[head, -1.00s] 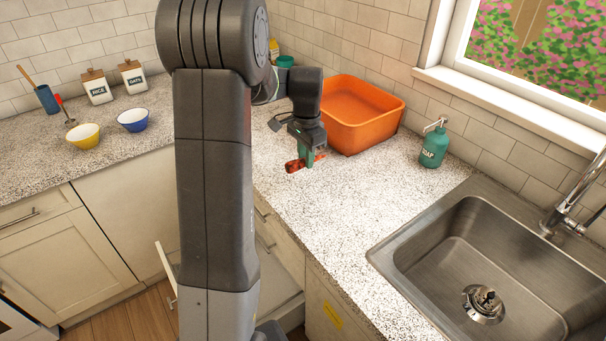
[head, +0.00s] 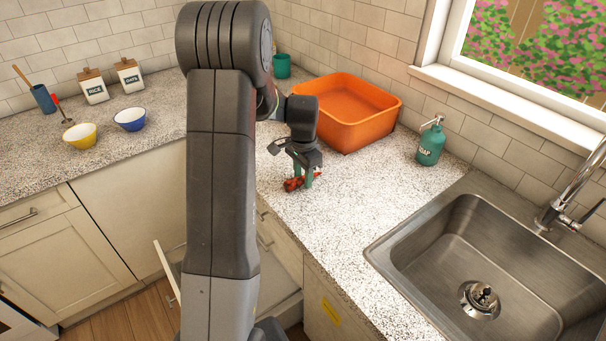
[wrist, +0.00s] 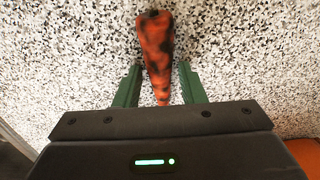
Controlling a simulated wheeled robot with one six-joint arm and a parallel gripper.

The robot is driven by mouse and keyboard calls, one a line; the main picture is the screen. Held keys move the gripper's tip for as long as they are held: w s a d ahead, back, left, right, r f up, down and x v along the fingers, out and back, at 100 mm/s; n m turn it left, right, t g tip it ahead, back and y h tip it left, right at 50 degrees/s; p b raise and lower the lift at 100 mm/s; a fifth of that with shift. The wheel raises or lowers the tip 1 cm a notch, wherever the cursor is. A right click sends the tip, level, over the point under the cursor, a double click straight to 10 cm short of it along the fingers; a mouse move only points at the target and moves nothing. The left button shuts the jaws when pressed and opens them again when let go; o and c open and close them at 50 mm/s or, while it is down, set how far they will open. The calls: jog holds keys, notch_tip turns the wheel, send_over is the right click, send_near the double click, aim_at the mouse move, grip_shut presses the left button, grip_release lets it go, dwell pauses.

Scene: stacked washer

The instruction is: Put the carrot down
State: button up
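The carrot (head: 292,184), orange-red with dark patches, appears to lie on the speckled countertop (head: 330,215) left of the sink. In the wrist view the carrot (wrist: 157,50) points its thin end toward my gripper's body. My gripper (head: 305,175) is low over the counter with its green fingers on either side of the carrot. In the wrist view the fingers of my gripper (wrist: 160,68) are apart, with a visible gap on both sides of the carrot. Part of the carrot is hidden behind a finger in the head view.
An orange tub (head: 350,135) stands just behind my gripper. A green soap bottle (head: 431,145) and the steel sink (head: 480,205) are to the right. Yellow (head: 80,138) and blue (head: 130,121) bowls sit on the left counter. An open drawer (head: 275,300) is below.

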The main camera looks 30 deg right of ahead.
aim_at(303, 177)
jog(key=shift+o, duration=0.2)
jog(key=shift+r, duration=0.15)
notch_tip(303, 177, up, 12)
jog(key=b, duration=0.1)
dwell(0.4)
jog(key=shift+o, duration=0.3)
jog(key=shift+s, duration=0.1)
